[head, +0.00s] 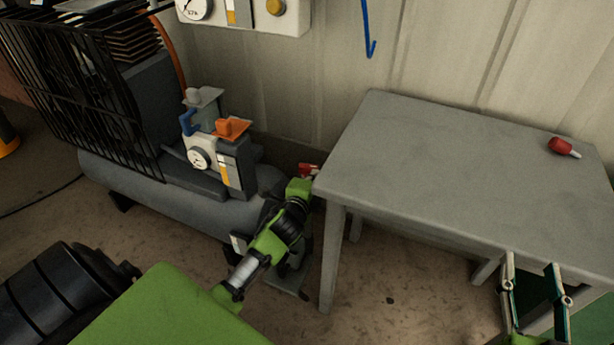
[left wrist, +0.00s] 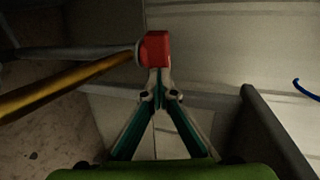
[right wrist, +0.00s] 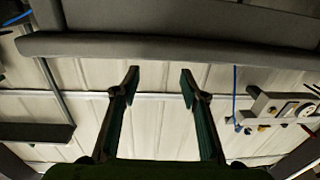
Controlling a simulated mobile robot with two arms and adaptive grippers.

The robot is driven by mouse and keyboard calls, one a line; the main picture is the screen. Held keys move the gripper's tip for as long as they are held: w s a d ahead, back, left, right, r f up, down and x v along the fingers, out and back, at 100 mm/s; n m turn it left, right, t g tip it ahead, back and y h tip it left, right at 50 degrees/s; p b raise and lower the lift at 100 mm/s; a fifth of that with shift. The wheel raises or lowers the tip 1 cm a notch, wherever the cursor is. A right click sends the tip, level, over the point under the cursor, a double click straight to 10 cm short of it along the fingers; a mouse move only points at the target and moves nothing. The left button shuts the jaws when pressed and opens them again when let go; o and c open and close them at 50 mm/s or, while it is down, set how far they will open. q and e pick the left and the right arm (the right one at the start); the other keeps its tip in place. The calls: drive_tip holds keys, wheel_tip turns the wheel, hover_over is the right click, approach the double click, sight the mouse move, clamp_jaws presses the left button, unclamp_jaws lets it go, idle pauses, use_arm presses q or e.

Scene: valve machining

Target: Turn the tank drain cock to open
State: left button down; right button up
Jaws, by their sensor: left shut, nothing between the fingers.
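The drain cock's red handle (head: 308,169) shows at the right end of the grey compressor tank (head: 215,215), close to the table's left corner. In the left wrist view the red handle (left wrist: 157,48) sits at the end of a brass-coloured pipe (left wrist: 70,85). My left gripper (left wrist: 160,78) is shut and empty, with its tips right at the handle's near edge; I cannot tell whether they touch. In the head view my left arm hides the tank end below the handle. My right gripper (right wrist: 160,75) is open and empty; it also shows at the table's front edge (head: 534,266).
A grey table (head: 440,160) stands right of the tank, with a small red-and-silver part (head: 564,147) on it. A gauge and valve block (head: 210,155) and a black wire guard (head: 85,85) sit on the tank. A blue hook (head: 367,35) is on the wall.

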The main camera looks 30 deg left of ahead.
use_arm(q)
drive_tip(key=w+p, duration=0.1)
drive_tip(key=w+d+p, duration=0.1)
drive_tip(key=p, duration=0.1)
drive_tip(key=shift+w, duration=0.4)
use_arm(e)
drive_tip(key=s+d+f+g+h, duration=0.1)
drive_tip(key=s+d+f+g, duration=0.1)
drive_tip(key=s+f+g, duration=0.2)
drive_tip(key=s+d+f+g+h, duration=0.1)
drive_tip(key=s+f+g, duration=0.3)
drive_tip(key=f, duration=0.7)
drive_tip(key=shift+s+d+f+m+g+h, duration=0.3)
drive_tip(key=shift+s+d+g, duration=0.1)
drive_tip(key=shift+d+g, duration=0.3)
use_arm(q)
drive_tip(key=shift+a, duration=0.15)
